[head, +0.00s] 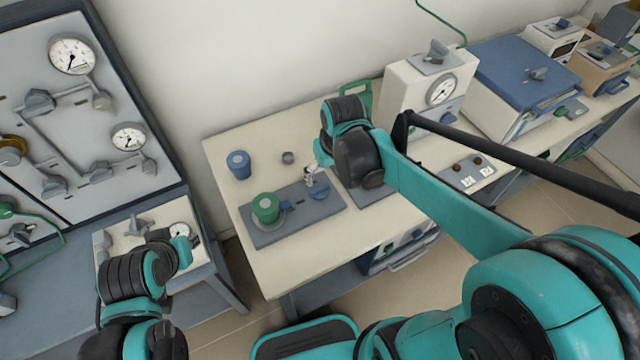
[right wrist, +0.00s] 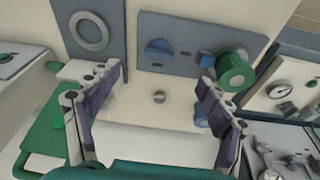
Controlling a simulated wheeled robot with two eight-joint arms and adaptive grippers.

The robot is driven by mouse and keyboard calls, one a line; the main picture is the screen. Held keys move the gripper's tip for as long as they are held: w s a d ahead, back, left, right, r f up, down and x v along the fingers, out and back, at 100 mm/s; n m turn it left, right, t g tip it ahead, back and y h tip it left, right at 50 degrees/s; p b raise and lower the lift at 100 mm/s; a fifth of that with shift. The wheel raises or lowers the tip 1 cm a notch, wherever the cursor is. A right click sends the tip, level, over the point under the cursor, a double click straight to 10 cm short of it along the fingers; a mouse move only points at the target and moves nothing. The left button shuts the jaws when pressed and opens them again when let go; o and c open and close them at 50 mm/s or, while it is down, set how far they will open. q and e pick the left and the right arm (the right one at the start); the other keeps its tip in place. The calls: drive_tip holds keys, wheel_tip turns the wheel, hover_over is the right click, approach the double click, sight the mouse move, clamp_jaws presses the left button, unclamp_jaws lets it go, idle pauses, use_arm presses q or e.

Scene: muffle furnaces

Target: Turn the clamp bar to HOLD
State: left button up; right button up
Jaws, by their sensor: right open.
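A grey plate (head: 268,235) lies on the cream bench. On it are a green round knob (head: 265,207) with a small blue part beside it, and a blue bar-like knob (head: 320,192), which I take to be the clamp bar. In the right wrist view the blue bar knob (right wrist: 158,50) lies beyond the fingertips, with the green knob (right wrist: 236,72) to its right. Marks beside the bar are too small to read. My right gripper (right wrist: 162,78) is open and empty, above the bench and apart from the bar. My left arm shows at lower left, its fingers hidden.
A blue cylinder (head: 238,165) and a small grey peg (head: 288,157) stand behind the plate. A second grey plate (right wrist: 88,58) with a ring lies beside it. A cream gauge box (head: 400,90) stands right of my right wrist. A gauge panel (head: 95,110) is at left.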

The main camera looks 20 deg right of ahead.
sight(320, 189)
drive_tip(key=w+f, duration=0.2)
drive_tip(key=w+f+g, duration=0.1)
drive_tip(key=w+f, duration=0.1)
drive_tip(key=w+f+g+p, duration=0.1)
drive_tip(key=f, duration=0.1)
drive_tip(key=shift+w+a+f+n, duration=0.1)
drive_tip(key=shift+w+a+n, duration=0.15)
drive_tip(key=shift+w+n, duration=0.15)
drive_tip(key=shift+w+f+g, duration=0.1)
drive_tip(key=shift+f+g, duration=0.2)
wheel_tip(320, 189, down, 8)
drive_tip(key=b, duration=0.2)
drive_tip(key=shift+b, duration=0.35)
drive_tip(key=shift+r, duration=0.1)
drive_tip(key=c, duration=1.2)
